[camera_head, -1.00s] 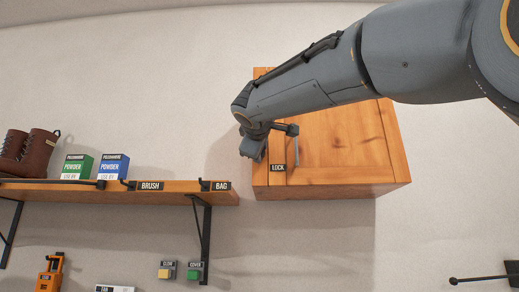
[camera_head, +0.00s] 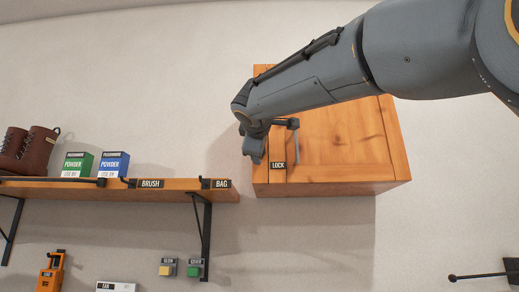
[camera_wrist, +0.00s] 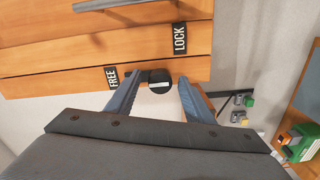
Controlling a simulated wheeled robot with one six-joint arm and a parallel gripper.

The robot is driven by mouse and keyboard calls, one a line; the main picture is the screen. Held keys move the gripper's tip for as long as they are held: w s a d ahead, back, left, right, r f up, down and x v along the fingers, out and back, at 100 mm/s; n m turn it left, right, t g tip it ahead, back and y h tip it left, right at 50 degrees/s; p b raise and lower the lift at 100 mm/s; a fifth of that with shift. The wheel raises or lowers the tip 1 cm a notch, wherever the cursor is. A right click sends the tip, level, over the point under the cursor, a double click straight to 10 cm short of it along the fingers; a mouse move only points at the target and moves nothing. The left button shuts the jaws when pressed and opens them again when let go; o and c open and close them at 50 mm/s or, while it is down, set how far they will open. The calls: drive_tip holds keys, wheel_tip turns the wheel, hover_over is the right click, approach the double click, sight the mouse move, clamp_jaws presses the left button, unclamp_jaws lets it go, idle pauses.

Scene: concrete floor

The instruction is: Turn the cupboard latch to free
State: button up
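The wooden cupboard (camera_head: 345,145) hangs on the wall behind my arm. In the wrist view, its latch shows as a dark round knob (camera_wrist: 160,77) by the edge of the wooden front. A FREE label (camera_wrist: 111,78) is left of the knob, and a LOCK label (camera_wrist: 180,38) is above it to the right. The LOCK label also shows in the head view (camera_head: 278,165). My gripper (camera_wrist: 161,84) is open, its two fingers on either side of the knob with small gaps showing. In the head view, my wrist hides the latch.
A bar handle (camera_head: 297,148) stands out from the cupboard door. Left of it, a wooden shelf (camera_head: 180,189) bears brown boots (camera_head: 28,150) and two powder boxes (camera_head: 115,165). Yellow and green buttons (camera_head: 194,269) are below the shelf.

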drive_tip(key=s+b, duration=0.2)
drive_tip(key=s, duration=0.5)
drive_tip(key=shift+s, duration=0.4)
drive_tip(key=shift+a, duration=0.1)
